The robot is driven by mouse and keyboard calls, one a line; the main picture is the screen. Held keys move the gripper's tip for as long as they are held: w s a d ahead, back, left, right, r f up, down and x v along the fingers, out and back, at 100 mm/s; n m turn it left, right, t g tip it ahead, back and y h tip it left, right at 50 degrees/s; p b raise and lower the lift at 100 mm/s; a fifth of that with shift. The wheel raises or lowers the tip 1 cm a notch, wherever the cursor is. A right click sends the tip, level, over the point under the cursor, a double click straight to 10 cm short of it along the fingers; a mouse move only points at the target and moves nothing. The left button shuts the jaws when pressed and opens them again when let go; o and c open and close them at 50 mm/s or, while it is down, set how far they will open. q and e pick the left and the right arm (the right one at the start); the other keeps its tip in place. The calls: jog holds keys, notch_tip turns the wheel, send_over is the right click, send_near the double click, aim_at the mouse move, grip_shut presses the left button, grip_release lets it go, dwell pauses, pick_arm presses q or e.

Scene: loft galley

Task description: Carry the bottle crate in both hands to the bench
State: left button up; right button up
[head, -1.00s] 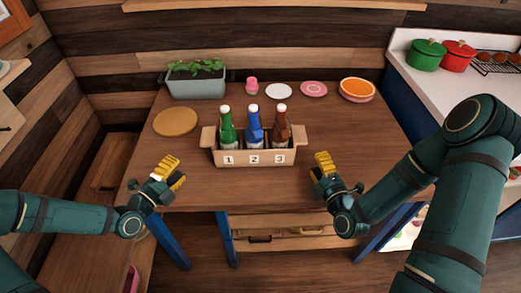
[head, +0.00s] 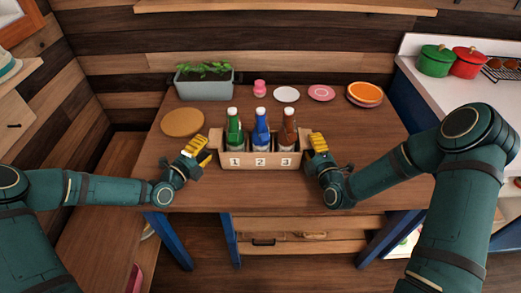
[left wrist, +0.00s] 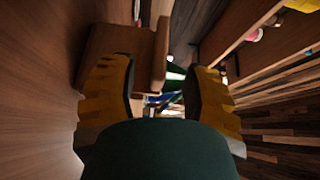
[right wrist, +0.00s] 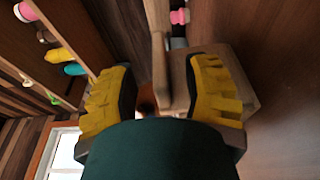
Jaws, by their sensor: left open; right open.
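The wooden bottle crate (head: 247,162), numbered 1, 2 and 3 on its front, stands on the table. It holds a green bottle (head: 234,133), a blue bottle (head: 261,132) and a brown bottle (head: 288,135), all upright. My left gripper (head: 201,149) is open just left of the crate's left end. My right gripper (head: 317,142) is open at the crate's right end. The crate (left wrist: 115,45) lies ahead of the fingers in the left wrist view. In the right wrist view its end piece (right wrist: 160,60) shows between the open fingers; contact is unclear. A low wooden bench (head: 112,165) runs along the left.
On the table (head: 275,195) stand a grey planter (head: 204,85), a round mat (head: 183,122), a pink cup (head: 259,88), and several plates behind the crate. A counter with a green pot (head: 435,61) and a red pot (head: 468,62) is at right.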

aim_at(212, 139)
pick_arm(q)
jog(key=shift+x, duration=2.1)
pick_arm(e)
jog(key=shift+w+a, duration=0.2)
jog(key=shift+w, duration=0.9)
jog(key=shift+w+a, duration=0.2)
jog(key=shift+w, duration=0.85)
pick_arm(q)
grip_shut()
pick_arm(e)
grip_shut()
pick_arm(q)
jog(key=shift+d+r, duration=0.1)
pick_arm(e)
jog(key=shift+r, duration=0.1)
